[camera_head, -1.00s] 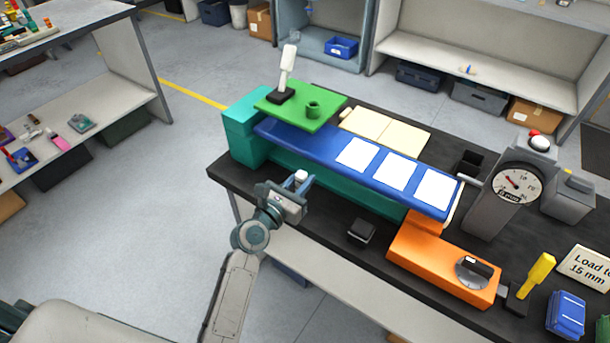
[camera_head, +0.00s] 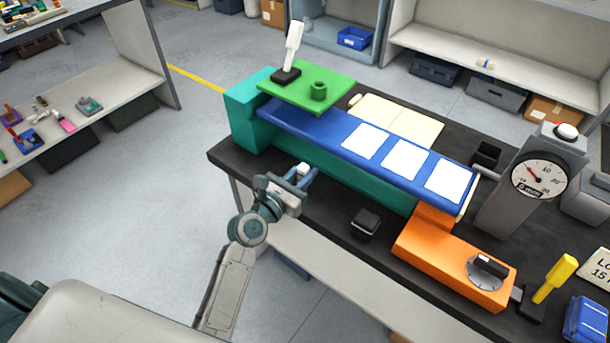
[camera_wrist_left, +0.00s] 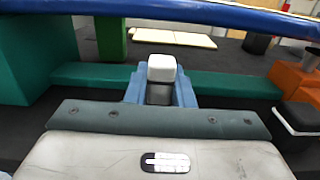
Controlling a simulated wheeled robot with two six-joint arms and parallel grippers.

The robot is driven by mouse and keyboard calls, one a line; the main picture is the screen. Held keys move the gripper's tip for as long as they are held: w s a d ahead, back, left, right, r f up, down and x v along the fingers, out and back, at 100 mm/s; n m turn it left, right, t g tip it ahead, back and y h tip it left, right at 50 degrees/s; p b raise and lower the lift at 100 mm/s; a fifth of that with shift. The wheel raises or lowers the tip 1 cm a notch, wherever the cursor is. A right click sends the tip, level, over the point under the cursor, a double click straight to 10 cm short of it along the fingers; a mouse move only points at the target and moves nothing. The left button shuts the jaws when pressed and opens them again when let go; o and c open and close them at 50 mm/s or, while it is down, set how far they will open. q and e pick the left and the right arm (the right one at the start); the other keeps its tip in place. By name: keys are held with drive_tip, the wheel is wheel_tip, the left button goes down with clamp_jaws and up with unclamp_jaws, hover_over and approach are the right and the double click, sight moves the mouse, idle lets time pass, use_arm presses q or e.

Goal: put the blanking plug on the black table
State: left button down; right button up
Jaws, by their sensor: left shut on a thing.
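My left gripper (camera_head: 304,175) is shut on a small block with a white top, which I take to be the blanking plug (camera_head: 303,168). In the left wrist view, the plug (camera_wrist_left: 162,68) sits upright between the blue fingers, with a grey lower part. The gripper is over the front left part of the black table (camera_head: 240,163), in front of the teal beam (camera_head: 335,178). I cannot tell whether the plug touches the table. My right gripper is not in view.
A blue flap (camera_head: 330,135) with white sheets overhangs behind the gripper. A black block (camera_head: 366,222) stands to the right, before an orange unit (camera_head: 440,260) and a dial gauge (camera_head: 539,176).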

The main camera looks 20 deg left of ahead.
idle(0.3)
use_arm(q)
drive_tip(key=shift+f, duration=0.2)
drive_tip(key=c, duration=1.3)
unclamp_jaws()
drive_tip(key=shift+o, duration=0.2)
